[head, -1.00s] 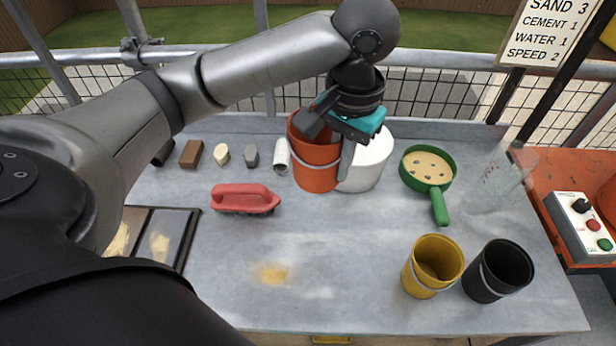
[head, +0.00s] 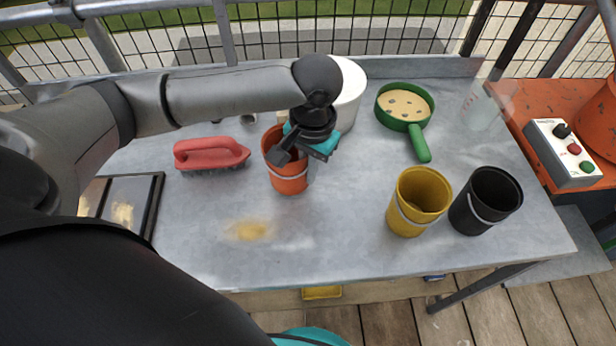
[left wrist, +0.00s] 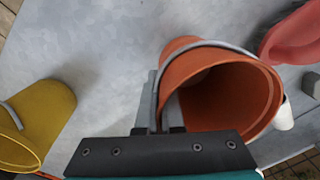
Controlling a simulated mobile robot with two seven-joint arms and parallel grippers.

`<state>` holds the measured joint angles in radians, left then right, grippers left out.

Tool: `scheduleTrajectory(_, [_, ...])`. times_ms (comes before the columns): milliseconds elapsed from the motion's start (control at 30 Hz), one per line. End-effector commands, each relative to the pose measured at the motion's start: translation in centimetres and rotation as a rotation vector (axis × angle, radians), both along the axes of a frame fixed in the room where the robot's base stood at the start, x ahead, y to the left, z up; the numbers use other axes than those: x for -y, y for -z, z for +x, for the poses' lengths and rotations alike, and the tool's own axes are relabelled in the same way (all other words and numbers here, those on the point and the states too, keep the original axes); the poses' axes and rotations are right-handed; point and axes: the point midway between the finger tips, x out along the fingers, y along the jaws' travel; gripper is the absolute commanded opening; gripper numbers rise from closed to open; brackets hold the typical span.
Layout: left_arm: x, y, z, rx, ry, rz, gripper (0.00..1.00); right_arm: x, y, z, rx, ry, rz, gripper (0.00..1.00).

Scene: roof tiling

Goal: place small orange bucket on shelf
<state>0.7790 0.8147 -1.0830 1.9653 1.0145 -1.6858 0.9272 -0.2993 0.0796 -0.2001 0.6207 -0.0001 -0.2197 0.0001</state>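The small orange bucket (head: 288,180) is in the middle left of the grey table in the head view, its open top facing up. My left gripper (head: 298,148) is at its rim, shut on the bucket's wall. In the left wrist view the bucket (left wrist: 177,60) shows its open mouth and grey handle, with the gripper fingers (left wrist: 158,112) close together at its rim. I cannot tell whether its base touches the table. No shelf is clearly recognisable. My right gripper is not in view.
A red brush (head: 210,152) lies left of the bucket, a white bucket (head: 350,92) behind it. A green pan (head: 407,104), yellow bucket (head: 418,200) and black bucket (head: 485,203) stand to the right.

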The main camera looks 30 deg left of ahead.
Motion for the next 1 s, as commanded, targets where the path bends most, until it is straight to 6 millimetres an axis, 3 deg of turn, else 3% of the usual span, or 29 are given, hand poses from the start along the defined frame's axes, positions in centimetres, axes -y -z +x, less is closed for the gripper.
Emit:
scheduleTrajectory(100, [-0.01, 1.39, 0.02, 0.0, 0.0, 0.0, 0.0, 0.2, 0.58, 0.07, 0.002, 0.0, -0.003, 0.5])
scheduleTrajectory(500, [0.04, 1.63, 0.01, 0.001, 0.0, -0.001, 0.0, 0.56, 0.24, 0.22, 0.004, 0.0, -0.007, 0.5])
scheduleTrajectory(767, [0.02, 1.66, 0.03, 0.001, 0.0, -0.001, 0.32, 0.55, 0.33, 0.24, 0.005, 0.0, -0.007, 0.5])
scheduleTrajectory(1000, [0.0, 1.64, 0.05, 0.002, 0.0, 0.0, 0.34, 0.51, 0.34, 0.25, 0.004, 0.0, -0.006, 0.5])
